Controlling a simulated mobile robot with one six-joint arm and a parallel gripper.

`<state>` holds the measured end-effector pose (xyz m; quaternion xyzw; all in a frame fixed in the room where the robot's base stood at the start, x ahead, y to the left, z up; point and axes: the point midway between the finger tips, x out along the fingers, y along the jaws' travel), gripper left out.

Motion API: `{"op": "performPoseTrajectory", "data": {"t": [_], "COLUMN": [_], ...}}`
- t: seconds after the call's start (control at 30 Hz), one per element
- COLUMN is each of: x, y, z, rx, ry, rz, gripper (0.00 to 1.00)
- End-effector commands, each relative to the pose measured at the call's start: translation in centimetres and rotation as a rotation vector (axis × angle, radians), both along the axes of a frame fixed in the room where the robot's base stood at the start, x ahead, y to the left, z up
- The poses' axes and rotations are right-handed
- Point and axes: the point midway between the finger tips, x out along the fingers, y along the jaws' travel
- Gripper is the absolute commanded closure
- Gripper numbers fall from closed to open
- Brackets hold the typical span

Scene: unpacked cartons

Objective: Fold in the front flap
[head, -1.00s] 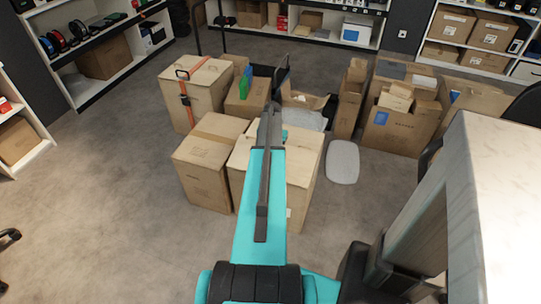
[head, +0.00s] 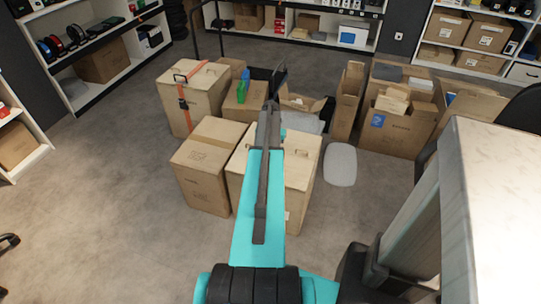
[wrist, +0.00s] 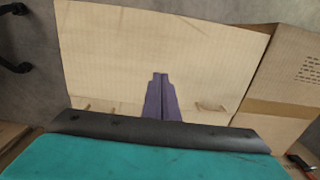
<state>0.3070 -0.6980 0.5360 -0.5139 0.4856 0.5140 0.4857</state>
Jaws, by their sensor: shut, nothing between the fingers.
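In the head view, a tan carton (head: 302,165) stands under my arm, which covers its middle and left part. I cannot tell whether this panel is the front flap or the carton's top. My gripper (wrist: 161,75) is shut and empty, its dark fingers together in front of the panel. Whether the fingertips touch the cardboard is not clear.
A closed, taped carton (head: 205,165) stands close on the left. A strapped carton (head: 190,95) and several open cartons stand behind. A grey pad (head: 341,164) lies on the floor to the right. A white-topped surface (head: 500,190) fills the right edge.

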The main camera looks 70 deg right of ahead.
Motion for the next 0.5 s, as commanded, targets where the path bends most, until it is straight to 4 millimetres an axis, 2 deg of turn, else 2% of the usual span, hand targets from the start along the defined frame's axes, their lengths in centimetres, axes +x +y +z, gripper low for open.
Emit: {"op": "performPoseTrajectory", "data": {"t": [0.5], "x": [0.0], "y": [0.0], "z": [4.4], "rx": [-0.001], "ry": [0.000], "rz": [0.000], "gripper": [1.00]}}
